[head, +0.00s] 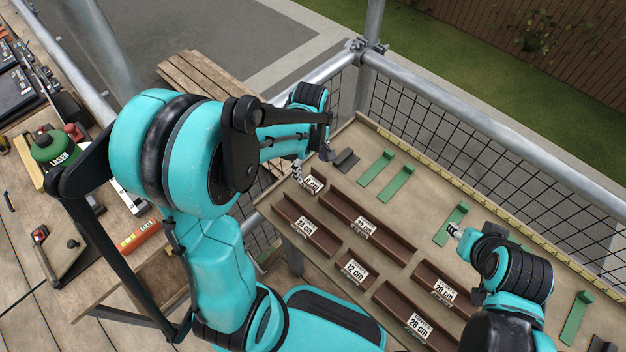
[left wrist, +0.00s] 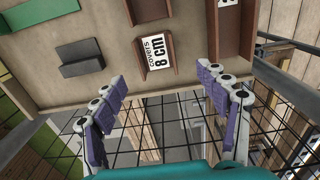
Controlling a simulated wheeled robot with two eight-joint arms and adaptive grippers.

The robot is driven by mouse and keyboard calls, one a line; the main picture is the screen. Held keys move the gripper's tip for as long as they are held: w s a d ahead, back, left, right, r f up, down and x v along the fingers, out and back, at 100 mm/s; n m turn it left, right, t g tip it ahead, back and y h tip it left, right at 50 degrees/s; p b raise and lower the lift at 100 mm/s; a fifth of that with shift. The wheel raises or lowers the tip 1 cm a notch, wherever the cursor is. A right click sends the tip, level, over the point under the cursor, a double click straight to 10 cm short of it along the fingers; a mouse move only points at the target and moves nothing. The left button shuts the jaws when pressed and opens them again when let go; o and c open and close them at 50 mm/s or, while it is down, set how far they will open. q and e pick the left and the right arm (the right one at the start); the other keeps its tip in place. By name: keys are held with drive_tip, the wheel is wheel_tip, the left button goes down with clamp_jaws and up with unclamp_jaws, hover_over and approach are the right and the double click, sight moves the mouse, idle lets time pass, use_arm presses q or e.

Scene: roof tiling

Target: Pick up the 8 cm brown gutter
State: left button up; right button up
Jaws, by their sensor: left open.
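The short brown gutter (head: 314,193) with the "8 cm" label lies on the tan board (head: 350,135) near its left end. In the left wrist view the gutter (left wrist: 172,42) carries a label reading "covers 8 cm" and lies just beyond the fingers. My left gripper (head: 298,172) is close beside the gutter; its arm hides part of that area. In the left wrist view this gripper (left wrist: 160,88) is open and empty, with its purple fingers spread either side of the gutter's line. My right gripper (head: 454,231) is at the right over the board; its fingers are too small to judge.
A longer brown gutter (head: 372,222) lies close right of the 8 cm one, with several other labelled gutters around. A dark grey piece (head: 346,160) and green brackets (head: 374,168) lie behind. Mesh railing (head: 440,120) borders the board's far side.

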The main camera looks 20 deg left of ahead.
sight(313, 184)
use_arm(q)
drive_tip(key=f+b, duration=0.1)
drive_tip(key=f, duration=0.1)
drive_tip(key=f+b, duration=0.1)
drive_tip(key=f, duration=0.1)
drive_tip(key=f+b, duration=0.1)
drive_tip(key=f, duration=0.2)
drive_tip(key=shift+w+d+f, duration=0.1)
drive_tip(key=shift+w+d, duration=0.1)
drive_tip(key=shift+d, duration=0.05)
drive_tip(key=c, duration=1.2)
